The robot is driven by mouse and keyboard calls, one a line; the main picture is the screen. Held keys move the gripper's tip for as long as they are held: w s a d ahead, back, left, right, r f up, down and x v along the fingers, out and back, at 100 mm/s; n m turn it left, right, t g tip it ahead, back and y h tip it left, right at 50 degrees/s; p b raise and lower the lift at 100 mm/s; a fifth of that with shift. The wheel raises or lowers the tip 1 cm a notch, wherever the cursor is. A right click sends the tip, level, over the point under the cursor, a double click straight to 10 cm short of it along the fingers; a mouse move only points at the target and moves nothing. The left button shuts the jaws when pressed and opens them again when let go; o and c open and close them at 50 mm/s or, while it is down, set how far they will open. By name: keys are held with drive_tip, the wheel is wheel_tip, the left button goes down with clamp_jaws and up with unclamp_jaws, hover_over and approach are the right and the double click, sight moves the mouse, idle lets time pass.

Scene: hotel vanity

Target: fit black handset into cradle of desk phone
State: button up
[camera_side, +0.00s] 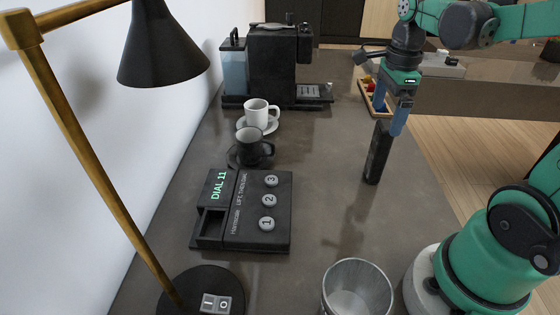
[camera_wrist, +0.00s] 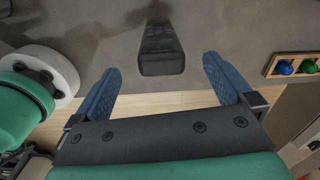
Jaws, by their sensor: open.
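The black handset (camera_side: 377,155) is on the right part of the grey counter, its long side running up and down in the side view; I cannot tell whether it stands or lies. My gripper (camera_side: 388,122) is open above it, its blue fingers near the handset's upper end. In the wrist view the handset (camera_wrist: 160,50) shows beyond and between the spread fingertips (camera_wrist: 161,64), not clasped. The black desk phone (camera_side: 262,215) lies left of centre, with buttons 1, 2 and 3. The cradle strip (camera_side: 212,222) on its left side has an open recess and holds no handset.
A lamp (camera_side: 160,50) leans over the counter's left, its base before the phone. A dark cup (camera_side: 250,146), white cup (camera_side: 258,112) and coffee machine (camera_side: 280,65) stand behind. A metal bin (camera_side: 357,290) is in front. A wooden tray (camera_wrist: 293,66) lies near my gripper. Mid-counter is clear.

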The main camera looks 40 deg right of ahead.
sight(387, 124)
drive_tip(key=shift+s+d+f+m, duration=0.2)
drive_tip(key=shift+d+m, duration=0.15)
drive_tip(key=shift+m, duration=0.35)
drive_tip(key=shift+f, duration=2.65)
clamp_jaws()
